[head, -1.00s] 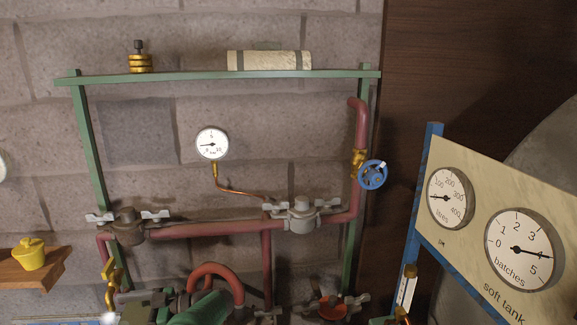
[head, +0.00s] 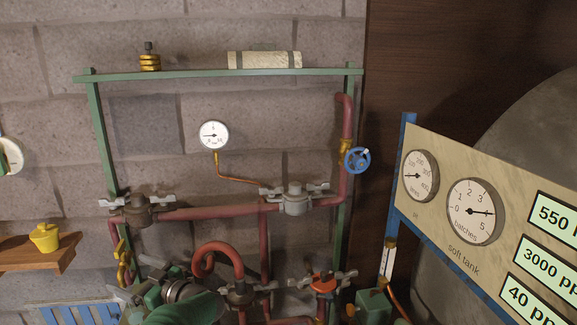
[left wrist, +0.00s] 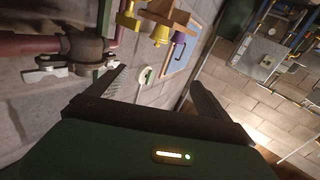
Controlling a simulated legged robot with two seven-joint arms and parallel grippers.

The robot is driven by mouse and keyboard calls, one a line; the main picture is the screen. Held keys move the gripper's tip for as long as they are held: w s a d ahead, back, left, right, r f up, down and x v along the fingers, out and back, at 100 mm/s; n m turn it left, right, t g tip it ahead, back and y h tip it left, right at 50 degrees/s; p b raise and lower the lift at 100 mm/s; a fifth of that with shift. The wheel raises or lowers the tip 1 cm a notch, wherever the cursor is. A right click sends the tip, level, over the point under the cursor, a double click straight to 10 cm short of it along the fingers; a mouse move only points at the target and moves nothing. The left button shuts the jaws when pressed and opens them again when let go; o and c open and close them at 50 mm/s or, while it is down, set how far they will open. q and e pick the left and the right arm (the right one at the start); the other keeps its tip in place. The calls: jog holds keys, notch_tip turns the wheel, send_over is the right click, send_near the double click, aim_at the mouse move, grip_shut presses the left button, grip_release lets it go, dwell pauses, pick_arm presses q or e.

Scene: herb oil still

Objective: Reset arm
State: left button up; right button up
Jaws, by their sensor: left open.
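My left gripper (head: 126,278) is at the lower left of the head view, in front of the lower pipework. Its green arm link shows at the bottom edge. In the left wrist view my left gripper (left wrist: 158,76) has its two dark fingers wide apart with nothing between them. A grey pipe clamp (left wrist: 88,50) shows beyond the left finger, apart from it as far as I can tell. My right gripper is not in view.
Red pipes (head: 225,211) run on a green frame (head: 215,75) against the block wall, with a pressure gauge (head: 214,135) and a blue handwheel (head: 357,160). A gauge panel (head: 510,215) stands right. A wooden shelf (head: 38,256) holds a yellow pot (head: 45,237) at left.

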pick_arm(q)
jog(key=w+d+r+m+t+h, duration=0.2)
jog(key=w+d+m+t+h, duration=0.15)
jog(key=d+t, duration=0.2)
jog(key=s+d+f+m+h, duration=0.4)
jog(key=d+h, duration=0.2)
jog(key=d, duration=0.1)
jog(key=s+d+f+m+h, duration=0.3)
jog(key=d+f+m+h, duration=0.15)
jog(key=d+h, duration=0.2)
jog(key=s+d+f+m+g, duration=0.1)
jog(key=s+f+g, duration=0.2)
jog(key=s, duration=0.6)
jog(key=s+d+f+m+g+h, duration=0.1)
jog(key=s+d+f+g, duration=0.1)
jog(key=s, duration=0.8)
jog(key=s+d+f+m+g, duration=0.1)
jog(key=s+f+g, duration=0.3)
jog(key=s, duration=0.6)
jog(key=shift+d+f, duration=0.25)
jog(key=shift+f, duration=0.65)
